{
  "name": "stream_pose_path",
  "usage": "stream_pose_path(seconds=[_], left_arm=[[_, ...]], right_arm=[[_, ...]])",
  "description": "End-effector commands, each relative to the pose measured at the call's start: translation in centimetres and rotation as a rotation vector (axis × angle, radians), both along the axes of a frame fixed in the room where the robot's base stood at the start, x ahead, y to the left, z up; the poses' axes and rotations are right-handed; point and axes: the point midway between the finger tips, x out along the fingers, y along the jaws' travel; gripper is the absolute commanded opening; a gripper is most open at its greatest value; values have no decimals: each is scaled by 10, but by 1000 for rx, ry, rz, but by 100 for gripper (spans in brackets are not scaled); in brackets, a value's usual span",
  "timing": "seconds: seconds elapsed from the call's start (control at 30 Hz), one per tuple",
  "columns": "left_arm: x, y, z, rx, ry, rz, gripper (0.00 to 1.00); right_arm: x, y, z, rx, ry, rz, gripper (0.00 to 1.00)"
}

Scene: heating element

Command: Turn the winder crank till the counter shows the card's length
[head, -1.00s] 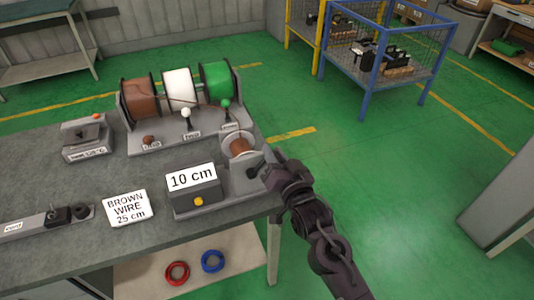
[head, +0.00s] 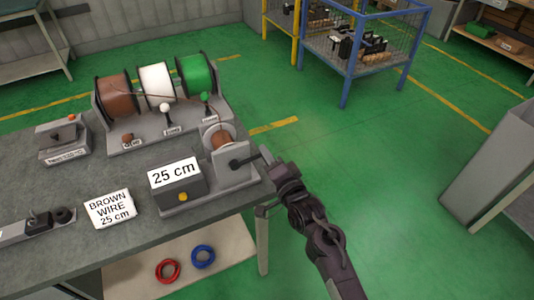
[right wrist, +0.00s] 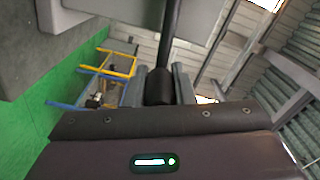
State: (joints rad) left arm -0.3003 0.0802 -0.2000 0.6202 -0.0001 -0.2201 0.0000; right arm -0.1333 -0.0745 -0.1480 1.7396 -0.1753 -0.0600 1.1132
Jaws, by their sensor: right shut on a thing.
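The winder (head: 226,172) stands at the table's right end, with brown wire on its small reel (head: 220,139). Its counter (head: 174,172) reads 25 cm. The card (head: 110,208) lies on the table to its left and reads BROWN WIRE 25 cm. My right gripper (head: 267,160) is at the crank (head: 242,162) on the winder's right side. In the right wrist view the dark crank handle (right wrist: 160,87) sits between the fingers, and the gripper is shut on it. My left gripper is not in view.
A rack with brown (head: 114,98), white (head: 157,87) and green (head: 196,76) wire spools stands behind the winder. A small device (head: 63,141) is at the left. Red (head: 167,271) and blue (head: 202,256) coils lie on a lower shelf. Open floor is to the right.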

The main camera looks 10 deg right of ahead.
Motion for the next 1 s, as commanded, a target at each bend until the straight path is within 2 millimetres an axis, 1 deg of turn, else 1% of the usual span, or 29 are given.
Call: stream_pose_path(seconds=[0.03,0.13,0.63,0.67,0.8,1.0], left_arm=[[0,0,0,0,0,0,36],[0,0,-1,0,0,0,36],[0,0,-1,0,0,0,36],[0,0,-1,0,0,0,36],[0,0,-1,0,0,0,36],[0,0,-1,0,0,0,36]], right_arm=[[-1,0,-5,-4,6,1,0],[-1,0,-7,-5,6,2,0],[-1,0,-9,-8,8,3,0],[-1,0,-9,-8,8,3,25],[-1,0,-8,-7,6,2,43],[-1,0,-7,-5,3,1,44]])
